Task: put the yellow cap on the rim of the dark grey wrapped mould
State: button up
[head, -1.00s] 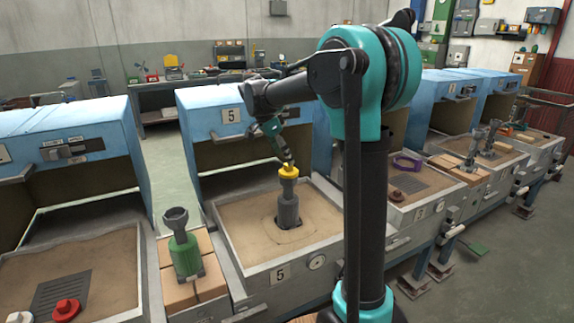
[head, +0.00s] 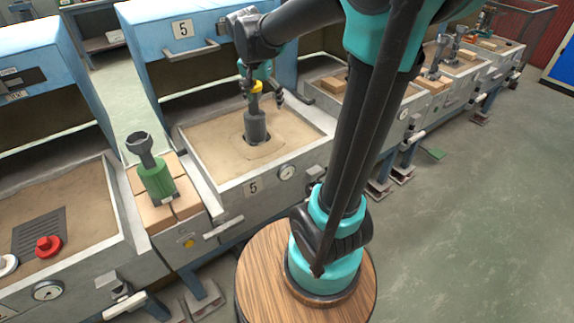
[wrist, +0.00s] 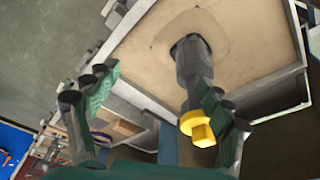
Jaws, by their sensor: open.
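The dark grey mould (head: 256,126) stands upright in the sand bed of station 5. It also shows in the wrist view (wrist: 193,62). The yellow cap (head: 257,87) is at the mould's top end, and in the wrist view the cap (wrist: 198,122) shows a disc with a blocky knob. It looks seated on the rim, but I cannot tell how fully. My gripper (wrist: 160,112) is open at the cap's height, one finger close beside the cap on the right, the other well apart on the left. The rim itself is mostly hidden.
A green-wrapped mould (head: 155,178) stands on bricks left of the station 5 sand box (head: 215,172). A red cap (head: 48,246) lies on the left sand box's grate. A blue hood (head: 205,35) rises behind. Other moulds stand on the benches at right.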

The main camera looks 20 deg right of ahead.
jog(key=s+d+f+n+t+y, duration=0.2)
jog(key=s+f+n, duration=0.5)
jog(key=s+f, duration=0.7)
jog(key=s, duration=0.4)
jog(key=shift+d+f+n, duration=0.25)
jog(key=shift+n, duration=0.15)
jog(key=shift+w, duration=0.1)
